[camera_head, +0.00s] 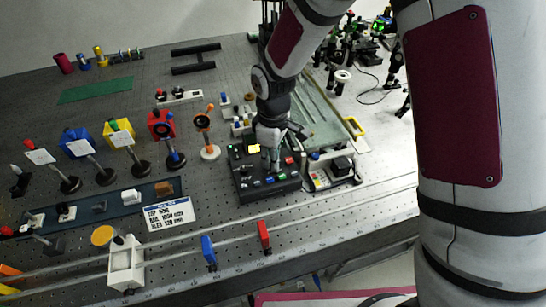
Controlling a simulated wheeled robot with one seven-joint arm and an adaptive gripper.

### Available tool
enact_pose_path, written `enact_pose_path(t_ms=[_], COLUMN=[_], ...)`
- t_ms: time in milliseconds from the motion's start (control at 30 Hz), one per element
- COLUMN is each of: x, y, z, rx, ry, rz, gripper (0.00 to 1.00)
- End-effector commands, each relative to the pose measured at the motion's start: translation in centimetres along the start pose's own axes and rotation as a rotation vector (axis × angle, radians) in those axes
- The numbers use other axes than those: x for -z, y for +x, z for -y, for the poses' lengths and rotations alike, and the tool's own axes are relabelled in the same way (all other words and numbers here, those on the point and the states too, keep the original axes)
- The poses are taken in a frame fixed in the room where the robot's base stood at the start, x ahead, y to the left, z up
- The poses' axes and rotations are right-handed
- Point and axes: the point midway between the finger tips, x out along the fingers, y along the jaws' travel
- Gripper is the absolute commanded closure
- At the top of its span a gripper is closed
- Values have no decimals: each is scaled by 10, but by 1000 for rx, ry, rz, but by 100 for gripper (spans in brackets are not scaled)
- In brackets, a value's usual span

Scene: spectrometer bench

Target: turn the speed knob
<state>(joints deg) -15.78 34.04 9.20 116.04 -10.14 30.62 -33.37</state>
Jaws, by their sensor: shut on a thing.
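A black control box (248,188) with several coloured buttons and a small lit yellow display (254,148) sits on the bench near the middle of the view. My gripper (271,168) reaches down from above onto the top of this box, with its fingers pointing down. It is shut on a small part of the panel, which looks to be the speed knob. The knob itself is hidden by the fingers and too small to make out.
A smaller device with coloured keys (320,180) stands close on the right. A printed white card (168,214) lies to the left. Red (264,236) and blue (208,250) holders stand on the front rail. Optics on posts fill the left side.

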Motion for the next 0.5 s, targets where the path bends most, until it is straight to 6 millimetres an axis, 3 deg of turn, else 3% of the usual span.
enact_pose_path(t_ms=[500], x=[0], y=[-1], z=[1], rx=[1], ry=[479], rz=[2], gripper=[100])
